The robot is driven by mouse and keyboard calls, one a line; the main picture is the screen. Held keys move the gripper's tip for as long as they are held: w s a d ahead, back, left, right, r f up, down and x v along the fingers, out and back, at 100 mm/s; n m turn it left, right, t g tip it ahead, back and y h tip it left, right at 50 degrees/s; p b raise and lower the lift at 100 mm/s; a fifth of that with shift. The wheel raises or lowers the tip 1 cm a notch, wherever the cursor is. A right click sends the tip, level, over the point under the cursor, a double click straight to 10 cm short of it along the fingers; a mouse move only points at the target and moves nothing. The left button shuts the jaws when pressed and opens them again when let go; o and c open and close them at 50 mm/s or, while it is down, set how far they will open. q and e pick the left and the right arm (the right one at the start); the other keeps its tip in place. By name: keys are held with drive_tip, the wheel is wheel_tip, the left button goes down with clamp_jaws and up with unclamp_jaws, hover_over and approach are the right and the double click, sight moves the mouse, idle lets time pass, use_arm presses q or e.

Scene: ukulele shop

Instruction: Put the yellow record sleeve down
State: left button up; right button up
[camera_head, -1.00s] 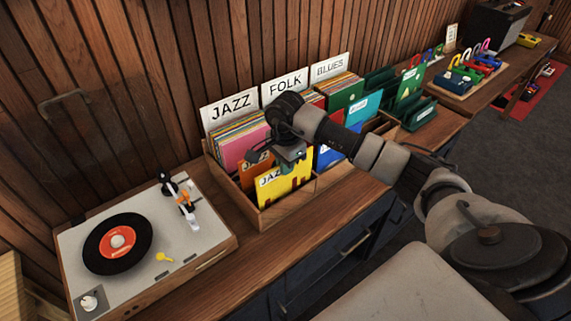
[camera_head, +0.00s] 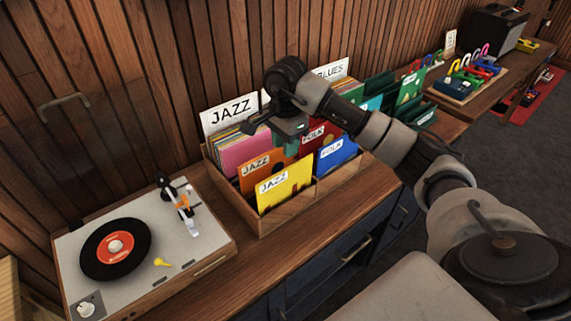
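The yellow record sleeve (camera_head: 287,189), labelled JAZZ, stands tilted in the front of the left compartment of the wooden record crate (camera_head: 290,213). An orange JAZZ sleeve (camera_head: 258,174) stands behind it. My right gripper (camera_head: 289,134) is above and behind the yellow sleeve, clear of it, over the JAZZ section of the crate. Nothing shows held in it. Its fingers are mostly hidden under the dark gripper body, so their opening cannot be made out. My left gripper is out of view.
A turntable (camera_head: 205,215) with a black record (camera_head: 93,262) stands left of the crate. Red and blue FOLK sleeves (camera_head: 340,153) fill the neighbouring compartment. Green racks (camera_head: 424,118) and a board of small colourful items stand farther right. The counter's front strip (camera_head: 255,273) is bare.

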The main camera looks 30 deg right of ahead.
wheel_tip(320, 180, up, 5)
drive_tip(key=shift+f+b, duration=0.1)
drive_tip(key=shift+b, duration=0.25)
idle(0.7)
